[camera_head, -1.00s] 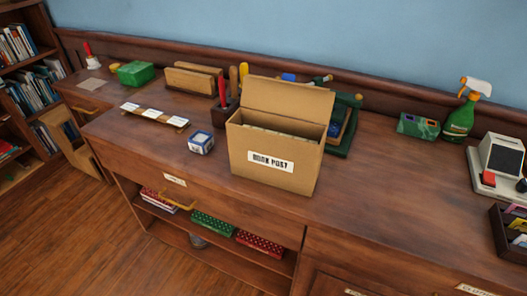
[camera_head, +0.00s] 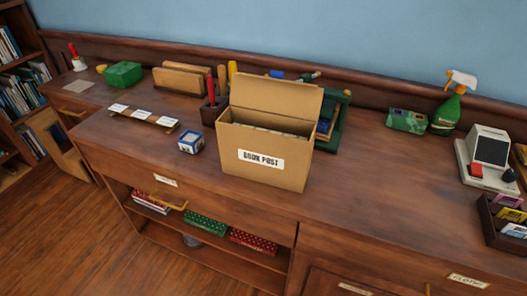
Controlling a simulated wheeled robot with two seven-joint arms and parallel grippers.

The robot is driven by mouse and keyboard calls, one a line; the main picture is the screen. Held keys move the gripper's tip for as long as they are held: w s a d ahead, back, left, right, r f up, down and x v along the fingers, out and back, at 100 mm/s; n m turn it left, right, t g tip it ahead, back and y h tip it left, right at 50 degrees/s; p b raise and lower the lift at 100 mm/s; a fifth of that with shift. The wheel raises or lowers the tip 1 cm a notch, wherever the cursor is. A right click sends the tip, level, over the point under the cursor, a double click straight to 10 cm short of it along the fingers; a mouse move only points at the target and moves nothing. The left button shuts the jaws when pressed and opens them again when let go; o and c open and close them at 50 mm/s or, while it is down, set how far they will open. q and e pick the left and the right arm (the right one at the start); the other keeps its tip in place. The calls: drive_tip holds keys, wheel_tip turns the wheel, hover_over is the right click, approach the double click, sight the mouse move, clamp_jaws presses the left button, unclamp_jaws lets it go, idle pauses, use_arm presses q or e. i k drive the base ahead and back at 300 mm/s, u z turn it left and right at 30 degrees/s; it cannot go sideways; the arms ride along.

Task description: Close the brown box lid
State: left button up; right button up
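The brown box (camera_head: 285,176) stands upright on the wooden counter, with a white "BOOK POST" label (camera_head: 261,160) on its front. Its lid (camera_head: 275,97) is open, raised at the back edge and leaning slightly backward. The box's opening shows in front of the lid, with pale contents just inside. Neither of my grippers is in view, and nothing touches the box or lid.
A small blue and white cube (camera_head: 191,142) sits left of the box. A dark tool holder (camera_head: 211,112) stands close at its left rear. A green spray bottle (camera_head: 449,108) and card machine (camera_head: 487,150) stand at right. The counter (camera_head: 372,180) right of the box is clear.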

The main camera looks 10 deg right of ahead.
sight(275, 94)
drive_tip(key=k, duration=1.2)
drive_tip(key=z, duration=0.65)
drive_tip(key=i, duration=0.95)
drive_tip(key=u, duration=0.5)
